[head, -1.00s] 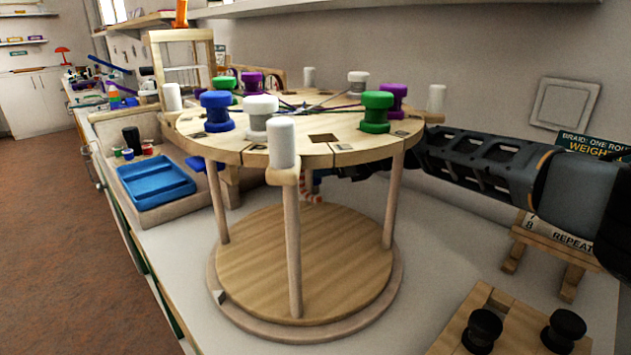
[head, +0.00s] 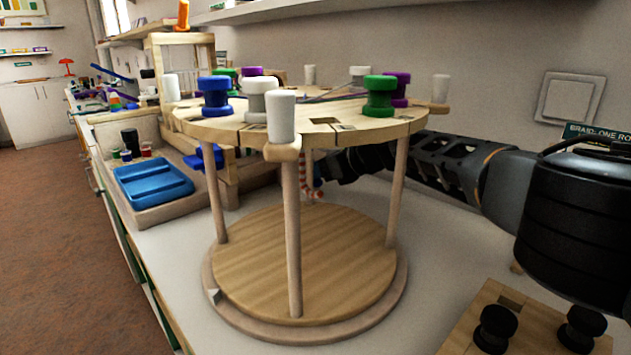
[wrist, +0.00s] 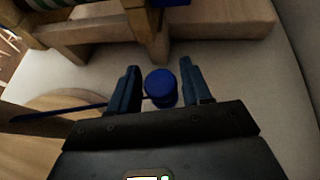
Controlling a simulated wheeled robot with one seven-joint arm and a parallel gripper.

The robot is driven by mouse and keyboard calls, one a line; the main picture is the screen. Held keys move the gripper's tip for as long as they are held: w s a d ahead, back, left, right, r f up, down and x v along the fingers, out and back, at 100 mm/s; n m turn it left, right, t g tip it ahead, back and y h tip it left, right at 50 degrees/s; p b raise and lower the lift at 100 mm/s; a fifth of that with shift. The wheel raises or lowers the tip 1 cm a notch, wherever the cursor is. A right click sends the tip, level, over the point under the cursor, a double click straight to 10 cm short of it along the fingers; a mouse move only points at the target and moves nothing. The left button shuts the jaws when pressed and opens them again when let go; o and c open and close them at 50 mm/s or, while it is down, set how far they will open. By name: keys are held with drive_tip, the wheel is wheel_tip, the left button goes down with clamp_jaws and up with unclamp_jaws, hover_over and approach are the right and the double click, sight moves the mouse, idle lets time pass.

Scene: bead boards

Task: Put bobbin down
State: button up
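A blue bobbin (wrist: 160,87) sits between my gripper's fingers in the wrist view. My gripper (wrist: 160,85) looks open, with a narrow pale gap on each side of the bobbin. A blue strand (wrist: 60,113) runs left from the bobbin. A pale surface shows around it; whether the bobbin rests on it is hard to tell. In the head view my arm reaches in from the right behind the round braiding stand (head: 345,137), and the gripper's fingers are hidden. A blue bobbin (head: 214,97), a white one (head: 257,99) and a green one (head: 380,96) stand on its top.
White pegs (head: 281,117) rise at the stand's rim, and its legs stand on a round base (head: 330,250). A blue tray (head: 150,185) lies at left. Black bobbins (head: 495,328) stand at front right. A wooden frame (wrist: 95,38) closes off the top of the wrist view.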

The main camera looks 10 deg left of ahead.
clamp_jaws()
drive_tip(key=shift+d+r, duration=0.1)
